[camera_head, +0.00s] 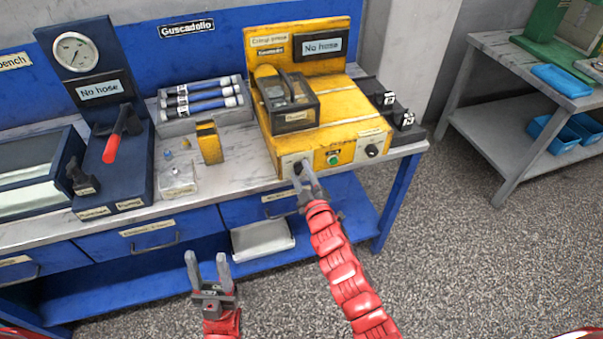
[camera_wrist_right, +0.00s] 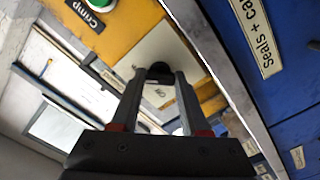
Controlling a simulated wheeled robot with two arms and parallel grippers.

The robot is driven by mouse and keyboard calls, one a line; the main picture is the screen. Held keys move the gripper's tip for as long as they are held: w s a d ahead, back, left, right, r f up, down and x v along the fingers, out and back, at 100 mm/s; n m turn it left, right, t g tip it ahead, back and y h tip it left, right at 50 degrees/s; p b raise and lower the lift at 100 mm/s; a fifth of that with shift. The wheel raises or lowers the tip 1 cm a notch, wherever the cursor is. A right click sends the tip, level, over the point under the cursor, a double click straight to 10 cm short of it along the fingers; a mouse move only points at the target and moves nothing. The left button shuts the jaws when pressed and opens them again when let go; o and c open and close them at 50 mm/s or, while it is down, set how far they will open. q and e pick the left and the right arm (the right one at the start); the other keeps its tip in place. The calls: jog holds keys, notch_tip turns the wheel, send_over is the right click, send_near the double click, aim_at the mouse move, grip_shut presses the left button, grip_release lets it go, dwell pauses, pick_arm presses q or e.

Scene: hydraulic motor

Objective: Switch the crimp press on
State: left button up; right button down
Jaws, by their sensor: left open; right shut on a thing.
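The yellow crimp press (camera_head: 345,120) stands on the right part of the workbench, with a "No hose" sign on its back plate. Its front panel has a black switch knob (camera_head: 298,168) at the left, a green button (camera_head: 333,160) in the middle and a dark knob (camera_head: 372,150) at the right. My right gripper (camera_head: 305,175) is shut on the left switch knob. The wrist view shows the knob (camera_wrist_right: 159,72) between the fingertips (camera_wrist_right: 158,82), with a small label under it that is hard to read. My left gripper (camera_head: 207,263) is open and empty, in front of the bench.
A blue device with a gauge (camera_head: 76,52) and a red-handled lever (camera_head: 115,140) stands at the left. A rack of hoses (camera_head: 202,97), a yellow block (camera_head: 209,143) and a clear box (camera_head: 178,180) lie between. A grey side table (camera_head: 500,85) stands at the right; floor between is clear.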

jog(key=shift+f, duration=0.1)
jog(key=shift+c, duration=2)
grip_release()
jog(key=b+v, duration=0.2)
jog(key=v, duration=1.5)
jog(key=shift+s+b, duration=0.2)
jog(key=shift+b, duration=0.1)
